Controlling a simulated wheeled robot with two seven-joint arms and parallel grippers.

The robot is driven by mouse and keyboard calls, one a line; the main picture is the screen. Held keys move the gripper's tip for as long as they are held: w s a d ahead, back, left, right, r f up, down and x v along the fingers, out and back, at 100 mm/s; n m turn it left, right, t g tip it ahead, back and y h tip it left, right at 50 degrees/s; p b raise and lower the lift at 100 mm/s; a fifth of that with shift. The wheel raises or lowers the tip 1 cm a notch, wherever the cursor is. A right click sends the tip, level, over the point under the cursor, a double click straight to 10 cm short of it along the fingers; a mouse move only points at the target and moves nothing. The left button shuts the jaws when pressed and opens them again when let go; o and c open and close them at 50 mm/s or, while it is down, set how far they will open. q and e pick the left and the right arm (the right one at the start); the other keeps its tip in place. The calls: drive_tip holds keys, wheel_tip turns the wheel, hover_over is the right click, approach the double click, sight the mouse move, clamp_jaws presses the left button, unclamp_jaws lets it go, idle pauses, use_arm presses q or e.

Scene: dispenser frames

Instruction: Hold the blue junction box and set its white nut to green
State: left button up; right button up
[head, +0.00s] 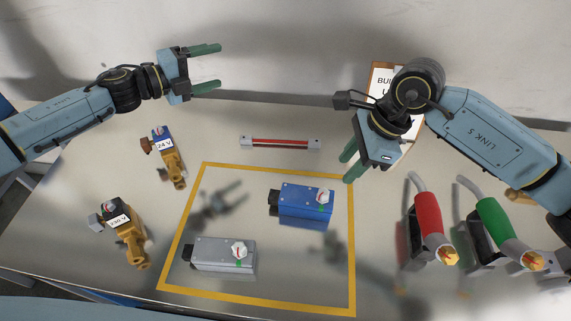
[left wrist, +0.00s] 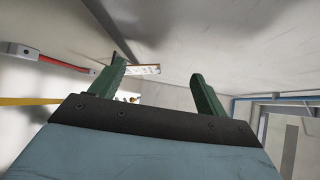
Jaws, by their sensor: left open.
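The blue junction box (head: 295,214) lies inside the yellow taped frame on the table, right of centre. Its white nut (head: 323,197) is on top near the right end, with small red and green marks beside it; its exact setting is too small to read. My left gripper (head: 218,66) is open and empty, up and left of the box, near the wall. Its two green fingers stand apart in the left wrist view (left wrist: 157,68). My right gripper (head: 346,168) is up and right of the box, its fingers apart with nothing visible between them.
A grey box (head: 215,257) with a similar white nut lies inside the yellow frame (head: 258,303). A red bar (head: 280,143) lies behind. Red (head: 428,215) and green (head: 494,218) handled tools stand right. A clipboard (head: 379,77) is at the back.

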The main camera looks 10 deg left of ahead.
use_arm(q)
drive_tip(key=s+d+f+m+g+h, duration=0.1)
drive_tip(key=s+d+m+g+h, duration=0.1)
drive_tip(key=s+d+m+g, duration=0.45)
drive_tip(key=m+g+y, duration=0.6)
drive_tip(key=m+y, duration=0.2)
drive_tip(key=m, duration=1.1)
hover_over(305, 195)
drive_tip(key=a, duration=0.4)
wheel_tip(305, 195, down, 9)
drive_tip(key=shift+f+m+t+y, duration=0.15)
drive_tip(key=shift+m+t+y, duration=0.25)
drive_tip(key=shift+y, duration=0.3)
drive_tip(key=shift+f, duration=0.25)
drive_tip(key=x, duration=1.2)
drive_tip(key=shift+w+d+f, duration=0.15)
drive_tip(key=shift+f, duration=0.25)
drive_tip(key=c, duration=1.2)
